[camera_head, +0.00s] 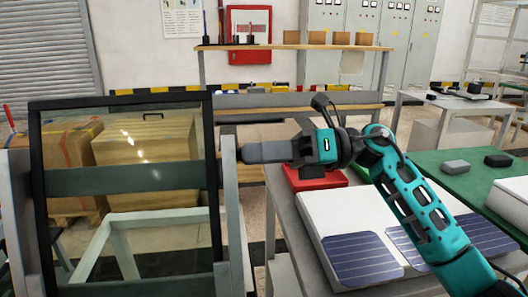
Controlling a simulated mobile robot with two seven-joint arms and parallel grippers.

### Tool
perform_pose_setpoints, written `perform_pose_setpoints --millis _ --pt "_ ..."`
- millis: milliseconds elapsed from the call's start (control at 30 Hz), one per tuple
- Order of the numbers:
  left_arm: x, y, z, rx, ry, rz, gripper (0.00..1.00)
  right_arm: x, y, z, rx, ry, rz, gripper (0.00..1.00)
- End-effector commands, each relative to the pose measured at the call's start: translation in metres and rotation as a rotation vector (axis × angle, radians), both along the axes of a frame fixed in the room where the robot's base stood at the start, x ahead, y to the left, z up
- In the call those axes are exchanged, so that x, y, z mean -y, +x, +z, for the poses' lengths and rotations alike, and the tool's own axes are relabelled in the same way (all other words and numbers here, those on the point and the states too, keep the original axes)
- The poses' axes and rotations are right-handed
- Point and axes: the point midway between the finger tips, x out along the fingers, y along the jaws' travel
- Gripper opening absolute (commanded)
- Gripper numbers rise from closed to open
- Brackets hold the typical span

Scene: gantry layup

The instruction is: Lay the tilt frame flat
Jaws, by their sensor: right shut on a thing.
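The tilt frame (232,215) stands steeply raised at the left, with grey side rails and dark green crossbars. A dark-edged glass panel (122,100) rests upright against it, and things behind show through the glass. My right gripper (240,153) reaches in from the right and is shut on the tilt frame's right side rail, near mid-height. The exact contact of the fingertips is hard to make out. My left gripper is not in view.
A table (283,215) right of the frame carries a white slab (340,212) with dark blue solar cells (362,258) and a red object (312,178). A green-topped table (455,190) is further right. Cardboard boxes (150,150) stand behind the glass.

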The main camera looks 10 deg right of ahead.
Motion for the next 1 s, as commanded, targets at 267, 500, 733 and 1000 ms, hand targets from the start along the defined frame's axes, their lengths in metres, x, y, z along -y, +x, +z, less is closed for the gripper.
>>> perform_pose_setpoints --millis 267,500,733,1000 --pt "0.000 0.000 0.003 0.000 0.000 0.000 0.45 0.000 0.031 -0.013 -0.120 0.000 -0.002 0.00" --pt "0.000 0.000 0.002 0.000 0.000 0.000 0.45 0.001 0.048 -0.023 -0.191 -0.001 -0.003 0.00" --pt "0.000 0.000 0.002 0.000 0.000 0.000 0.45 0.000 0.055 -0.027 -0.224 -0.001 -0.002 0.00" --pt "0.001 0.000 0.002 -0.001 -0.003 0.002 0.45 0.000 0.057 -0.029 -0.233 -0.001 -0.002 0.00"
